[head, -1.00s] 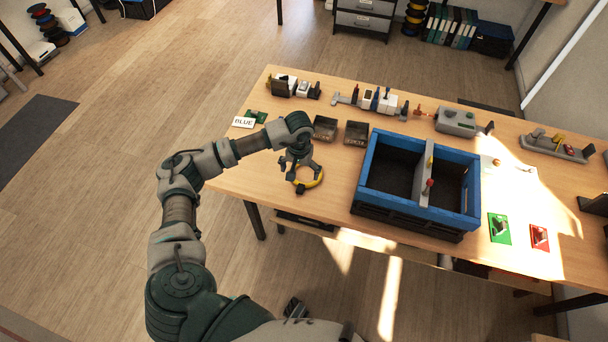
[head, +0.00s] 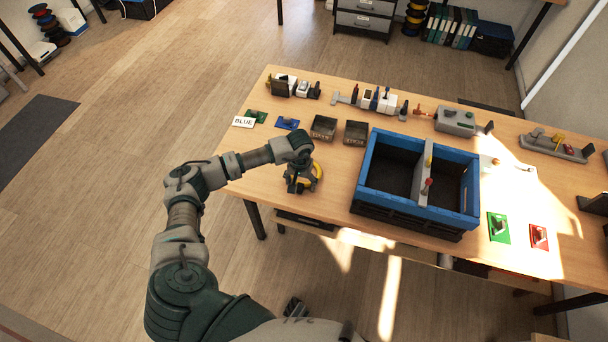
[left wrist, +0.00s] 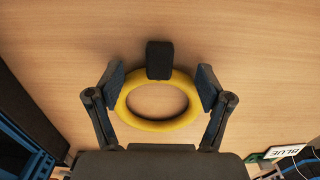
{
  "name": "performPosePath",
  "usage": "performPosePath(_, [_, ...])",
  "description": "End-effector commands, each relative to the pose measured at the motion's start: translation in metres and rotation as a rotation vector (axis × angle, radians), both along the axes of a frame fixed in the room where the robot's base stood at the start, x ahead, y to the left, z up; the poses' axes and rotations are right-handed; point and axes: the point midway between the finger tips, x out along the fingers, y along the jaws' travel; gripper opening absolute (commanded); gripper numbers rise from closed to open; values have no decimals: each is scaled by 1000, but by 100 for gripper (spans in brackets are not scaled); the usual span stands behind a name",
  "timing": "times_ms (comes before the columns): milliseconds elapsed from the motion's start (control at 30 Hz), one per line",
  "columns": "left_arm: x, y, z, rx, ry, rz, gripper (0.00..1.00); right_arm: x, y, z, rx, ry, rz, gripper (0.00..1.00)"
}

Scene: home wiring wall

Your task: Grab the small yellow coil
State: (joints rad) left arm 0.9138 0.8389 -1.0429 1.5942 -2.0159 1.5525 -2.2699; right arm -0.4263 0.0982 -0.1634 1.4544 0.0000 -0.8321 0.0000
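The small yellow coil (head: 317,178) is a ring near the table's front left edge, left of the blue-rimmed crate. It shows whole as an oval in the left wrist view (left wrist: 158,125). My left gripper (head: 297,184) is down over the coil and hides part of it in the head view. In the left wrist view the gripper (left wrist: 161,86) has its fingers spread, one at each side of the coil and a dark one at its far rim. I cannot tell whether they touch it.
The blue-rimmed crate (head: 368,172) stands right of the coil. Two small dark bins (head: 323,127) and a blue piece (head: 288,123) lie behind it. A "BLUE" label (head: 243,122) stands at the left edge. Bare tabletop surrounds the coil.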

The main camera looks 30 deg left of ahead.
Motion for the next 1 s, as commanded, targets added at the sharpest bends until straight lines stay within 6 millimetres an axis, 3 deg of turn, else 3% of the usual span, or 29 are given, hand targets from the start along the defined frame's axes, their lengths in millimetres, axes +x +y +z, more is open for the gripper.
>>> performPosePath(33, [0, 0, 0, 2, 1, 0, 55, 1, 0, 1, 0, -2, 0, 42])
performPosePath(200, [0, 1, -1, 1, 2, 1, 12, 3, 1, 2, 1, -7, 0, 42])
performPosePath(267, [0, 1, -2, 1, 2, 1, 0, 3, 1, 2, 1, -7, 0, 42])
performPosePath(733, [0, 3, 1, 2, 3, 1, 0, 1, 1, 1, 1, -3, 1, 42])
performPosePath(1000, [1, 2, 31, 2, -3, 1, 0, 1, 1, 1, 1, 0, 0, 42])
